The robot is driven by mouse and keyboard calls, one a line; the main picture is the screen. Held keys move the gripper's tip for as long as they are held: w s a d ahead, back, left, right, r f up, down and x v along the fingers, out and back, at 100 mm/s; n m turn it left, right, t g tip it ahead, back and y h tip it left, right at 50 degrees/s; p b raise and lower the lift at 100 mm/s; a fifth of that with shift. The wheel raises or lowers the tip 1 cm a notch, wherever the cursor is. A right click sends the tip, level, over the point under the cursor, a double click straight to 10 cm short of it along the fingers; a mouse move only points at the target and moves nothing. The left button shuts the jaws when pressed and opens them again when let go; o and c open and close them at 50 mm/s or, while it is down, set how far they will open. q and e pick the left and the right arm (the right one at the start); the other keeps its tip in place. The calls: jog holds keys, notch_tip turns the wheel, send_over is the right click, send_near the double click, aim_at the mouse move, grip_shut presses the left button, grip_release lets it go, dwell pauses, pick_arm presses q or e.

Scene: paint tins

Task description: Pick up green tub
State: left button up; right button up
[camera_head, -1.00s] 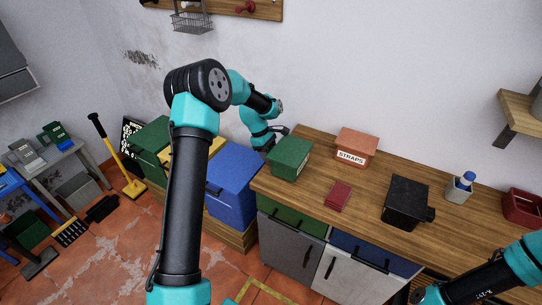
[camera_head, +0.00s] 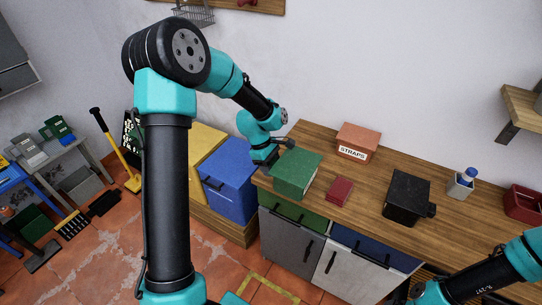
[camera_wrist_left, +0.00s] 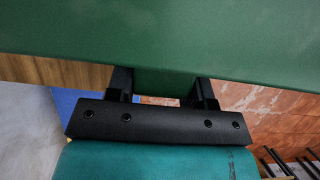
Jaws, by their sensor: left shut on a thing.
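The green tub (camera_head: 297,173) is a box-shaped tub at the left end of the wooden workbench in the head view, close to the front edge. My left gripper (camera_head: 280,153) reaches it from its back left side. In the left wrist view the tub's green wall (camera_wrist_left: 170,40) fills the top. The left gripper's black fingers (camera_wrist_left: 163,88) are shut on a green part of the tub between them. I cannot tell for sure whether the tub's underside is clear of the bench.
On the workbench (camera_head: 390,163) are a dark red box (camera_head: 339,190) close to the tub's right, an orange STRAPS box (camera_head: 358,138), a black box (camera_head: 406,200), a bottle holder (camera_head: 461,187) and a red bin (camera_head: 523,204). A blue box (camera_head: 229,178) stands left of the bench.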

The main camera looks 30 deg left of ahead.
pick_arm(q)
jog(key=shift+s+d+r, duration=0.1)
jog(key=shift+s+d, duration=0.25)
jog(key=shift+s, duration=0.2)
jog(key=shift+s+d+r, duration=0.1)
jog(key=shift+s+d, duration=0.25)
jog(key=shift+s, duration=0.2)
